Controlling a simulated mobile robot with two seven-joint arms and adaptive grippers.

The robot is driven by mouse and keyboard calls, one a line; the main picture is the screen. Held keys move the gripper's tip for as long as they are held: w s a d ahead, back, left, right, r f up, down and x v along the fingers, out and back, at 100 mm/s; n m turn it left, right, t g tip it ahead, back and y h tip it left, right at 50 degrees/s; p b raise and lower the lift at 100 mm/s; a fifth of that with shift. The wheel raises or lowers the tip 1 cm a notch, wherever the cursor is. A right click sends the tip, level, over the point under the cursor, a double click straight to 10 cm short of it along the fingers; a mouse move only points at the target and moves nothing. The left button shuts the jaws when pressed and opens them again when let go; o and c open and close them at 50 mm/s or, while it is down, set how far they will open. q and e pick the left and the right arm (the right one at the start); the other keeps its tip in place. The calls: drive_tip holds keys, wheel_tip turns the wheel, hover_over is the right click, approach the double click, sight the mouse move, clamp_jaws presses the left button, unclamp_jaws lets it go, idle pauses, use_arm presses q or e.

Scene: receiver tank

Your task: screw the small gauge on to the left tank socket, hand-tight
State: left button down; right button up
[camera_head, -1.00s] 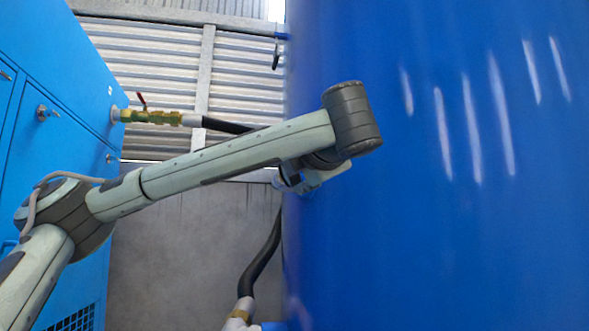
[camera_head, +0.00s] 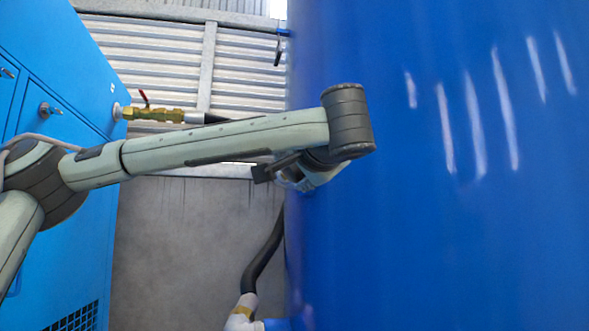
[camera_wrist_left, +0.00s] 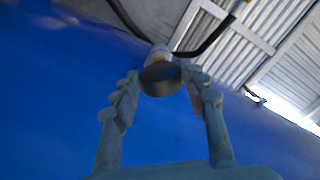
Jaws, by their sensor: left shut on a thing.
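My left gripper (camera_wrist_left: 160,82) is shut on the small gauge (camera_wrist_left: 160,79), a round, dull grey-brown disc held between the two fingertips in the left wrist view. The gauge's dial markings cannot be made out. In the head view the gripper is mostly hidden by my left arm, beside the near edge of the big blue tank (camera_head: 430,240). The tank wall also fills much of the left wrist view (camera_wrist_left: 50,100). A pale fitting shows just beyond the gauge; I cannot tell whether they touch. The left tank socket cannot be made out. My right gripper is not in view.
A blue cabinet (camera_head: 60,100) stands at the left, with a brass valve (camera_head: 155,114) with a red handle. A black hose (camera_head: 264,250) with a pale end fitting (camera_head: 243,312) runs beside the tank. Bare grey floor (camera_head: 180,250) lies between cabinet and tank.

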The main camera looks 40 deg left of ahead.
use_arm(q)
drive_tip(key=c, duration=0.8)
unclamp_jaws()
drive_tip(key=shift+o, duration=0.2)
